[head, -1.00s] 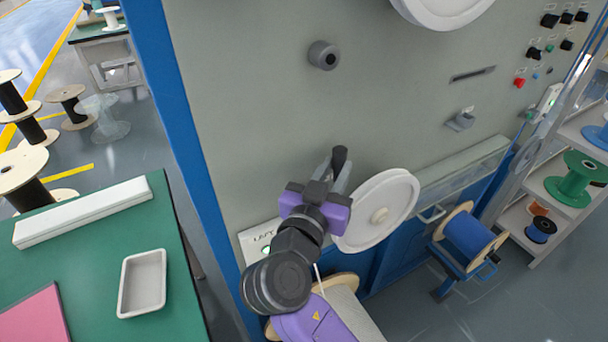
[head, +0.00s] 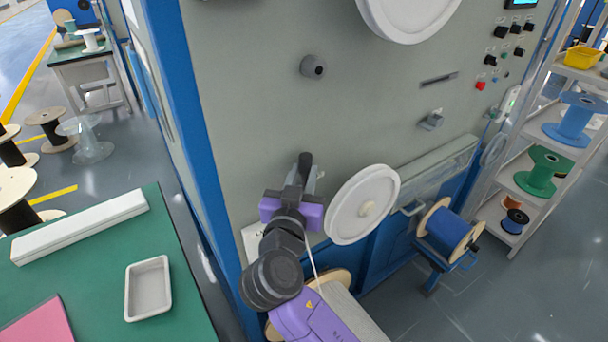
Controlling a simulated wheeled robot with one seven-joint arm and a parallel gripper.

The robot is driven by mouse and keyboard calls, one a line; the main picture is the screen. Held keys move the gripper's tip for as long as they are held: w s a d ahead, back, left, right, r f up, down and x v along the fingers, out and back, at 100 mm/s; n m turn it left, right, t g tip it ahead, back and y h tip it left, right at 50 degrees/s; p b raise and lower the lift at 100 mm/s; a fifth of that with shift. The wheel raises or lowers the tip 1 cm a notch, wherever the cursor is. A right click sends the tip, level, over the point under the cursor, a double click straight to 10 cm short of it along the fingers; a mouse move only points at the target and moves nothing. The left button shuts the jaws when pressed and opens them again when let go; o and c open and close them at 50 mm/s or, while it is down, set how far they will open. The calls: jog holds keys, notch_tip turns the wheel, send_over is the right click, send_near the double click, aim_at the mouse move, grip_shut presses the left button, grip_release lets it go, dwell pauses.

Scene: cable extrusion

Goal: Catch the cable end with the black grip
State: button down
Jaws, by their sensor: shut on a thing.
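My gripper (head: 304,182) is shut on a black grip (head: 305,164), in front of the grey machine panel. The grip's dark end sticks up above the fingers; the rest of it is hidden by the gripper. A thin white strand that looks like the cable (head: 312,262) runs beside my wrist, between the white wheel and my purple arm link. Its end is hidden behind my arm, and I cannot tell whether it touches the grip.
A white wheel (head: 350,207) on the panel is just right of my gripper. A wooden-flanged spool (head: 337,277) is partly behind my arm. A grey knob (head: 313,66) juts from the panel above. A green table (head: 90,262) with a white tray (head: 147,288) stands left.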

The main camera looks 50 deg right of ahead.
aim_at(305, 182)
jog(key=shift+f, duration=0.15)
jog(key=shift+f, duration=0.45)
jog(key=shift+f+b, duration=0.75)
jog(key=shift+b, duration=0.45)
jog(key=shift+f+b, duration=0.35)
jog(key=shift+b, duration=0.3)
jog(key=shift+r, duration=0.15)
jog(key=shift+r+p, duration=1.1)
jog(key=shift+r, duration=0.9)
